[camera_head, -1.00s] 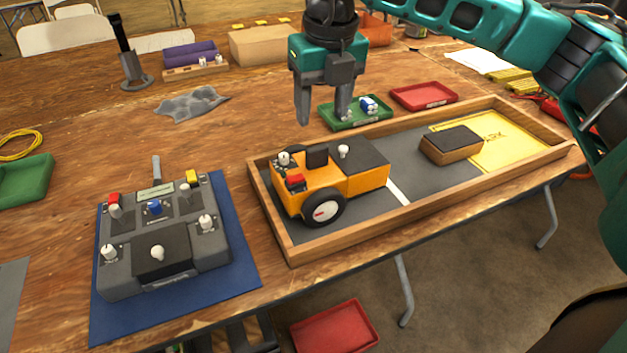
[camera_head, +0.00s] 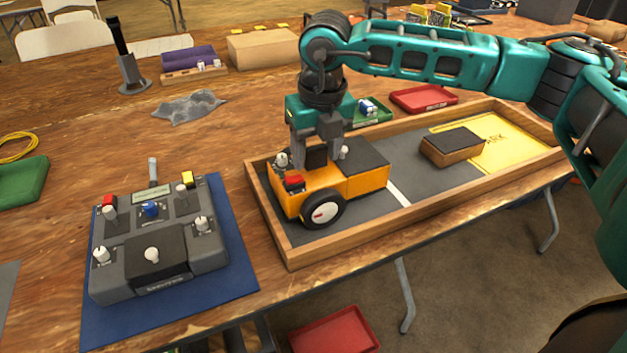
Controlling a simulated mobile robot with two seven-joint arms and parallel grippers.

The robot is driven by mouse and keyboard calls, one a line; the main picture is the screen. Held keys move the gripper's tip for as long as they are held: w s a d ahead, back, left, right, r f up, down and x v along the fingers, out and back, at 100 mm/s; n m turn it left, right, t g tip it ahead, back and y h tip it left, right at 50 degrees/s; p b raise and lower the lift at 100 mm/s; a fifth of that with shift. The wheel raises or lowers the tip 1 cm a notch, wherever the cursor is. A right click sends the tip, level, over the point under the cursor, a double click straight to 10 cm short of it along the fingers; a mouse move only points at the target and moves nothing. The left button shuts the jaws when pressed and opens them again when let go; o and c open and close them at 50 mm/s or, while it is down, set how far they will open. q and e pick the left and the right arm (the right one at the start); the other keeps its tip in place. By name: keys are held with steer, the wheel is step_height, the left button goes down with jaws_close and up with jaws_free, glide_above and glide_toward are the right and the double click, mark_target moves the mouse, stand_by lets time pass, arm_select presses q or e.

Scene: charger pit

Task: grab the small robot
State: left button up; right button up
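The small robot (camera_head: 356,184) is an orange and black wheeled cart with white knobs and a red block on top. It stands at the left end of a wooden-framed tray (camera_head: 388,216). My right gripper (camera_head: 317,158) is lowered over it from above. Its fingers are spread, one on each side of the upright black block (camera_head: 316,157) on the cart's top. I cannot tell whether they touch the block. The lower fingertips are partly lost against the cart. My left gripper is not in view.
A grey control box (camera_head: 160,240) lies on a blue mat (camera_head: 240,262) to the left. In the tray a black-topped wooden block (camera_head: 452,148) stands by a yellow area (camera_head: 500,140). Green (camera_head: 372,114) and red (camera_head: 424,99) trays lie behind.

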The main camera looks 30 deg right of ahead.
jaws_close()
stand_by(0.3)
stand_by(0.3)
steer(key=shift+w+r, duration=0.1)
steer(key=shift+r, duration=0.15)
